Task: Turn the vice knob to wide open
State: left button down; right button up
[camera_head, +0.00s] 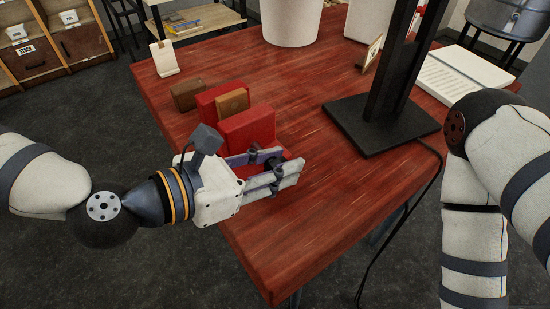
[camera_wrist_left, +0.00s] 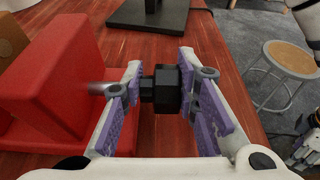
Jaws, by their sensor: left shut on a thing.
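The red vice (camera_head: 248,128) stands near the table's left edge, with two upright red jaws; it also shows at the left of the left wrist view (camera_wrist_left: 60,60). A brown block (camera_head: 232,102) sits between the jaws; I cannot tell how tightly. The black vice knob (camera_wrist_left: 166,88) is on a metal shaft at the vice's near side. My left gripper (camera_head: 272,172) has its purple-padded fingers around the knob, shut on it. My right arm is at the right of the head view, its gripper outside that view. Part of it seems to show in the left wrist view (camera_wrist_left: 304,150), its fingers unclear.
Another brown block (camera_head: 187,95) stands behind the vice. A black lamp base (camera_head: 380,127) with a trailing cable is to the right. An open book (camera_head: 462,78) and white containers (camera_head: 291,22) are farther back. The front of the red table (camera_head: 290,245) is clear.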

pick_arm(q)
jog(key=shift+s+d+f+t+h+b, duration=0.15)
jog(key=shift+s+t+h+b, duration=0.25)
jog(key=shift+h, duration=0.4)
pick_arm(e)
jog(key=shift+s+f+g, duration=0.3)
jog(key=shift+s+f, duration=0.4)
pick_arm(q)
jog(key=c, duration=1.5)
grip_release()
jog(key=shift+o, duration=0.3)
jog(key=shift+d, duration=0.15)
pick_arm(e)
jog(key=shift+d, duration=0.15)
pick_arm(q)
jog(key=shift+w, duration=0.15)
jog(key=shift+r, duration=0.2)
